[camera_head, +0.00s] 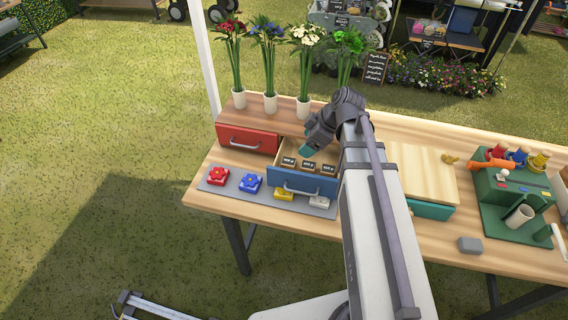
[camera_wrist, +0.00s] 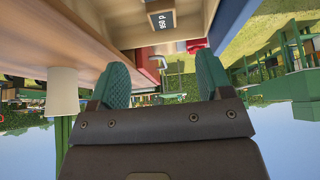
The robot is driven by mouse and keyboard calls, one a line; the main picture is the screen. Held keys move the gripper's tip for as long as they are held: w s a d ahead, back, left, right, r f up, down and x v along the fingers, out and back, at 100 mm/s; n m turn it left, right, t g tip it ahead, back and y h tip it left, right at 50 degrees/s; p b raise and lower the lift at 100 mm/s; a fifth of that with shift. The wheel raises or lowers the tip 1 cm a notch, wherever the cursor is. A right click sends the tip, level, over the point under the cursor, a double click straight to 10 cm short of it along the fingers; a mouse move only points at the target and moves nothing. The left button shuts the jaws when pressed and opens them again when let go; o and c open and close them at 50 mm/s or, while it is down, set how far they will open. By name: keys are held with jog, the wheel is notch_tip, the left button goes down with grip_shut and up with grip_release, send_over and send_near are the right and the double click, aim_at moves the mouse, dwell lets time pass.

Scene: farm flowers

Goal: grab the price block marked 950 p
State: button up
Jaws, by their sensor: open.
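Dark price blocks with pale labels stand in the open blue drawer (camera_head: 315,186): a left one (camera_head: 289,162), a middle one (camera_head: 308,166) and a right one (camera_head: 328,170). Their labels are too small to read surely in the head view. In the wrist view one dark block (camera_wrist: 161,19) reads 950 p, at the top, ahead of my fingertips. My gripper (camera_head: 306,151) is over the back of the drawer. Its green fingers are apart and empty in the wrist view (camera_wrist: 162,75).
A shut red drawer (camera_head: 246,139) is to the left. Flower vases (camera_head: 270,104) stand behind. A grey mat (camera_head: 217,187) in front holds red, blue, yellow and white flower blocks. A green stand (camera_head: 510,195) is at right.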

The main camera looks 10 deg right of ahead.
aim_at(289, 161)
jog(key=b+x, duration=0.4)
jog(key=x, duration=0.1)
jog(key=shift+f, duration=0.25)
jog(key=shift+a, duration=0.2)
jog(key=b+x, duration=0.5)
jog(key=shift+s+a+f, duration=0.1)
jog(key=shift+f, duration=0.15)
jog(key=shift+r, duration=0.25)
jog(key=c, duration=1)
